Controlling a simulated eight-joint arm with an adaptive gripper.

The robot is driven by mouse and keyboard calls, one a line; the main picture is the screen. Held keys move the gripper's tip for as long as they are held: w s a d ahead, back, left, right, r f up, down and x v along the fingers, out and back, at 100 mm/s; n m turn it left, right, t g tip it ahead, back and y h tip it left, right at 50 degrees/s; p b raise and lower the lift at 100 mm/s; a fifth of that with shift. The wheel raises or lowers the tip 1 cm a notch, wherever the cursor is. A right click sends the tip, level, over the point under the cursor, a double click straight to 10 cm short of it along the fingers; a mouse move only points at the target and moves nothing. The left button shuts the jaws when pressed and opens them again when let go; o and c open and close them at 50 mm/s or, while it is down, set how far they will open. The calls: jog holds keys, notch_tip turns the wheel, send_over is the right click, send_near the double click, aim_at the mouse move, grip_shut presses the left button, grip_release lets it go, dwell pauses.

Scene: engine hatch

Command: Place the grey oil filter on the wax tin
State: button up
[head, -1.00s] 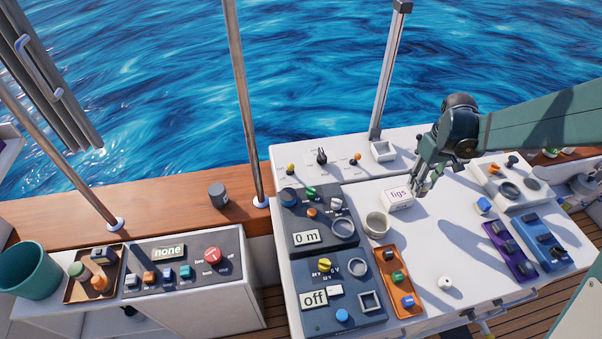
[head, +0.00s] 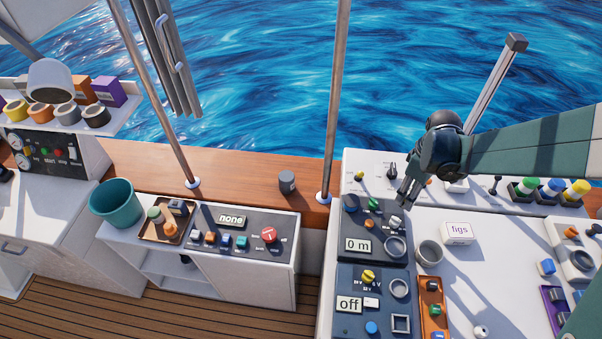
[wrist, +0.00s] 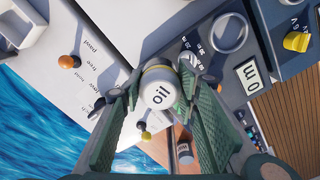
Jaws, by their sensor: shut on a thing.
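My gripper (head: 407,193) hangs over the back edge of the dark panel in the head view. In the wrist view its fingers (wrist: 160,76) are shut on a pale grey cylinder marked "oil" (wrist: 158,94), with a yellowish band, which I take as the grey oil filter. In the head view the held filter is hard to make out. A small dark grey can (head: 287,182) stands upright on the wooden ledge, left of my gripper. It also shows in the wrist view (wrist: 185,153). Its label is unreadable, so I cannot tell whether it is the wax tin.
A metal post (head: 337,90) rises between the can and my gripper. The dark "0 m" panel (head: 352,228) has knobs and a ring. A white figs box (head: 458,232) and a grey cup (head: 429,253) stand to its right. The ledge around the can is clear.

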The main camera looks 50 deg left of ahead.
jog(key=s+a+f+n+p, duration=0.1)
jog(key=s+a+n, duration=0.4)
jog(key=s+a, duration=0.5)
jog(key=s+a+f+n+p, duration=0.1)
jog(key=s+a+n, duration=0.4)
jog(key=a, duration=0.9)
jog(key=s+a+f+n+p, duration=0.1)
jog(key=s+a+n, duration=0.3)
jog(key=s+a, duration=0.65)
jog(key=w+a+f+n+b, duration=0.1)
jog(key=w+a+b, duration=0.6)
jog(key=a+b, duration=0.3)
jog(key=shift+f+b, duration=0.35)
jog(key=shift+b, duration=0.05)
jog(key=shift+w, duration=0.1)
jog(key=shift+f, duration=3.05)
